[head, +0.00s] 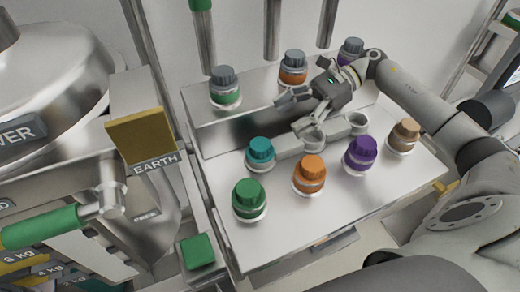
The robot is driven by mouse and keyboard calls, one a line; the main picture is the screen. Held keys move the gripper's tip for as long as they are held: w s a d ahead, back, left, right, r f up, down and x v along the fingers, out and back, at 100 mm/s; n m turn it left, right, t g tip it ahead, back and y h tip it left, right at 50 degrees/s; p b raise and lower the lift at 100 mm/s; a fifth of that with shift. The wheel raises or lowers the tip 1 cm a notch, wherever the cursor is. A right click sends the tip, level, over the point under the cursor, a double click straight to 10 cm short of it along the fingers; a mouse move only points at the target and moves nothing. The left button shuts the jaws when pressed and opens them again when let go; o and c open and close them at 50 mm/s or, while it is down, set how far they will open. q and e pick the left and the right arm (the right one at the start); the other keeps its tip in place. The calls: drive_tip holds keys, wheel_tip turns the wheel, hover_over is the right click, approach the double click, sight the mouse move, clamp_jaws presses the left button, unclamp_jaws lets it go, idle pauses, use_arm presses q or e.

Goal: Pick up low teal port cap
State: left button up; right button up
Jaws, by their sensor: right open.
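The teal port cap (260,150) sits on the lower level of the metal bench in the head view, at the left end of a row of grey port fittings. It looks upright, with a grey ring below the teal top. My right gripper (289,114) reaches in from the right and hangs above the bench, up and to the right of the teal cap. Its fingers are spread, and nothing shows between them. The gripper and cap look apart. My left gripper is not in view.
A green cap (249,199), orange cap (310,174), purple cap (361,154) and tan cap (404,135) stand on the lower bench (290,235). Grey-topped jars line the raised back ledge. Two empty grey ports are near my gripper. The bench front is clear.

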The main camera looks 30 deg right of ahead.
sight(262, 143)
wheel_tip(262, 143, down, 3)
drive_tip(key=shift+f, duration=0.1)
drive_tip(key=p+x, duration=0.3)
drive_tip(key=x, duration=0.3)
drive_tip(key=shift+a+f, duration=0.15)
drive_tip(key=shift+a, duration=0.25)
drive_tip(key=shift+a+f, duration=0.2)
drive_tip(key=shift+a, duration=0.15)
drive_tip(key=c, duration=0.8)
drive_tip(key=shift+c, duration=0.2)
